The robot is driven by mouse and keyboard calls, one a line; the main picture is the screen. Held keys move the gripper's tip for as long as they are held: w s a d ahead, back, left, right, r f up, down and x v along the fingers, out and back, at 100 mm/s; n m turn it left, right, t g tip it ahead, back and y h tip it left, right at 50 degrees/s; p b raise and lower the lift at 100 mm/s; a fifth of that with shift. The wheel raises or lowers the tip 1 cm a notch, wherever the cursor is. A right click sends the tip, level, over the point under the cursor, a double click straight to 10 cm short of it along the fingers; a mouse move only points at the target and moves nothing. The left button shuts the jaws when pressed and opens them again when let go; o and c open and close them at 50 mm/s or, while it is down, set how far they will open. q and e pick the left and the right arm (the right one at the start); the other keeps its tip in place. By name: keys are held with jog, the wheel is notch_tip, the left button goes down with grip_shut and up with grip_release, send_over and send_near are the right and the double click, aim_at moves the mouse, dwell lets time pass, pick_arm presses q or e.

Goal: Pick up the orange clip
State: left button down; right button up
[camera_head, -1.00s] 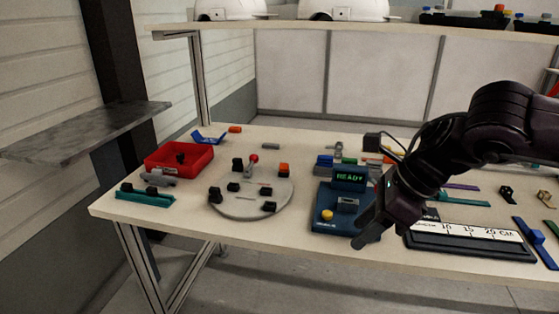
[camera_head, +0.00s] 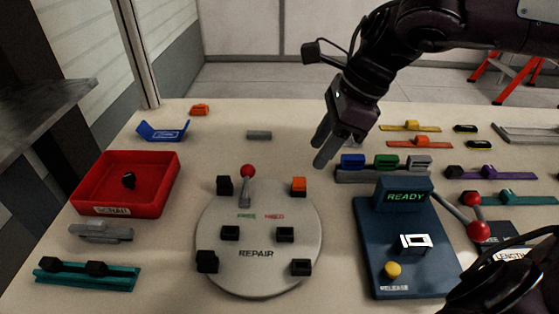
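An orange clip (camera_head: 298,186) sits at the upper right of the round grey REPAIR disc (camera_head: 257,276). Another small orange piece (camera_head: 200,110) lies alone near the back left edge of the table. A third orange piece (camera_head: 419,141) sits on an orange strip at the back right. My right gripper (camera_head: 319,154) hangs above the table, behind and to the right of the disc. Its fingers look apart, with nothing seen between them. It is clear of all three orange pieces. My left gripper is not seen.
A red SCRAP tray (camera_head: 126,211) stands at the left, with a blue holder (camera_head: 163,132) behind it. A red-knobbed lever (camera_head: 246,183) rises from the disc. A blue READY station (camera_head: 380,270) stands at the right. A dark part with a cable covers the lower right corner.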

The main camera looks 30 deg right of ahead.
aim_at(300, 180)
jog(key=b+x, duration=0.1)
jog(key=x, duration=0.6)
jog(key=shift+a+f, duration=0.25)
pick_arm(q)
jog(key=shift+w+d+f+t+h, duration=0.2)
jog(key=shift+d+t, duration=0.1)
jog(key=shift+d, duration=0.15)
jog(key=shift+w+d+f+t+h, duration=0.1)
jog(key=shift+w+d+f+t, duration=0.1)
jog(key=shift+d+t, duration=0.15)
pick_arm(e)
jog(key=shift+c, duration=0.4)
grip_shut()
